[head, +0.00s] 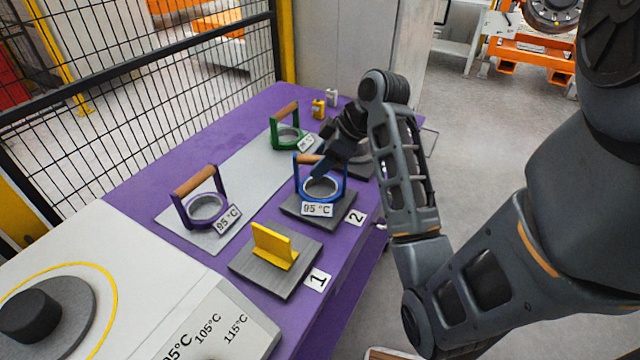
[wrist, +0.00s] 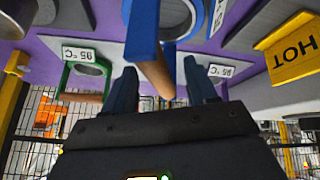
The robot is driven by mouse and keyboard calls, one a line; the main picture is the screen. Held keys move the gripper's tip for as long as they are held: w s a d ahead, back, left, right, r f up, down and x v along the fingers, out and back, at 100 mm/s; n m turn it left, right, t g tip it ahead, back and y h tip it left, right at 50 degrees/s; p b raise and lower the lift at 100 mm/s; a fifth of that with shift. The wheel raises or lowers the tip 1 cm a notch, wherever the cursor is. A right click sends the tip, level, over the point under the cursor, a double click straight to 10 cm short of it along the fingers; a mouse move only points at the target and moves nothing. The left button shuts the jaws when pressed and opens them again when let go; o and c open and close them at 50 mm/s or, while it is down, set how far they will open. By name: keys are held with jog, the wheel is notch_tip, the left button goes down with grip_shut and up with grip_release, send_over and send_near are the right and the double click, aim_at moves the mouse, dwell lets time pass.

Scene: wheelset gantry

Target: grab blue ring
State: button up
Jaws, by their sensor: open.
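The blue ring (head: 298,180) stands upright on a grey plate beside label 2, with a 95 °C tag in front. My gripper (head: 320,170) is at its handle and hides part of it in the head view. In the wrist view the blue ring (wrist: 143,32) is seen close, with its wooden grip (wrist: 158,80) reaching between my open gripper's fingers (wrist: 160,76).
A purple-framed ring (head: 205,208) and a green-framed ring (head: 287,132) stand on a grey strip on the purple table (head: 150,170). A yellow HOT piece (head: 272,248) stands on the plate by label 1. Small yellow and white items sit at the far end. A mesh fence runs behind.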

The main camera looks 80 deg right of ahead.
jog(key=shift+w+f, duration=0.25)
jog(key=shift+f, duration=0.2)
grip_shut()
dwell(1.1)
